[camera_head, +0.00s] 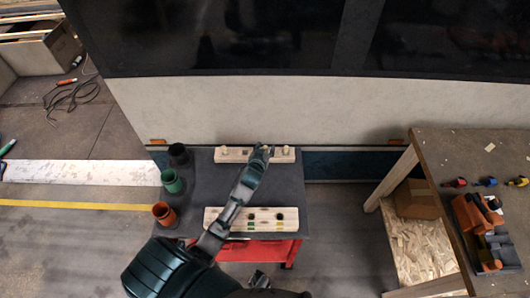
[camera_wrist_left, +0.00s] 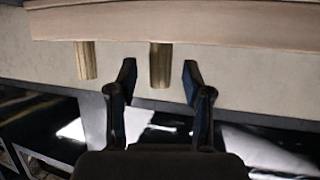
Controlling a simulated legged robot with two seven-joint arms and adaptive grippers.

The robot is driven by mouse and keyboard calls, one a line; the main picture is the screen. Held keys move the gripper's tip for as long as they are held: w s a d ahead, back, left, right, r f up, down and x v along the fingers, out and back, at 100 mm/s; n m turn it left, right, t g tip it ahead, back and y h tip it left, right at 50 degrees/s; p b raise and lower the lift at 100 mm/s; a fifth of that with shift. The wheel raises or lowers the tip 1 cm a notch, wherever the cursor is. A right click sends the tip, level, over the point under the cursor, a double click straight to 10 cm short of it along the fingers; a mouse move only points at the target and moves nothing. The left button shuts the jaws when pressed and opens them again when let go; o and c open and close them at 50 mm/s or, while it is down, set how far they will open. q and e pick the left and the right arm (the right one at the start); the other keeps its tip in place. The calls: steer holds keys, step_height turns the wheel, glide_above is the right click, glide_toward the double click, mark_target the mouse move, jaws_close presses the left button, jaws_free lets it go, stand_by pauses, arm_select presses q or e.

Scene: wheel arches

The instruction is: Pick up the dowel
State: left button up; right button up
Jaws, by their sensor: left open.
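My left gripper (camera_head: 263,150) is over the far pale wooden board (camera_head: 240,156) on the dark table. In the left wrist view its fingers (camera_wrist_left: 160,72) are open. One short light-brown dowel (camera_wrist_left: 160,58) sticks out of the board (camera_wrist_left: 200,24) with its end between the fingertips, and a gap shows on each side. A second dowel (camera_wrist_left: 86,60) stands to the left in that view, outside the fingers. In the head view, a dowel (camera_head: 285,150) shows near the board's right end. A dark part at the bottom centre looks like my right gripper (camera_head: 258,280); its jaws are unclear.
A nearer wooden board (camera_head: 262,214) with dark holes and coloured marks lies on the table (camera_head: 285,184). Black (camera_head: 178,153), green (camera_head: 171,181) and orange (camera_head: 164,213) cups line the left edge. A workbench (camera_head: 450,165) stands right. A pale wall rises behind.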

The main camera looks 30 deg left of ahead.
arm_select(q)
steer(key=shift+w+d, duration=0.15)
steer(key=shift+w, duration=0.2)
steer(key=shift+c, duration=0.7)
steer(key=shift+a, duration=0.3)
steer(key=c, duration=0.8)
steer(key=shift+a+f, duration=0.15)
steer(key=shift+s, duration=0.1)
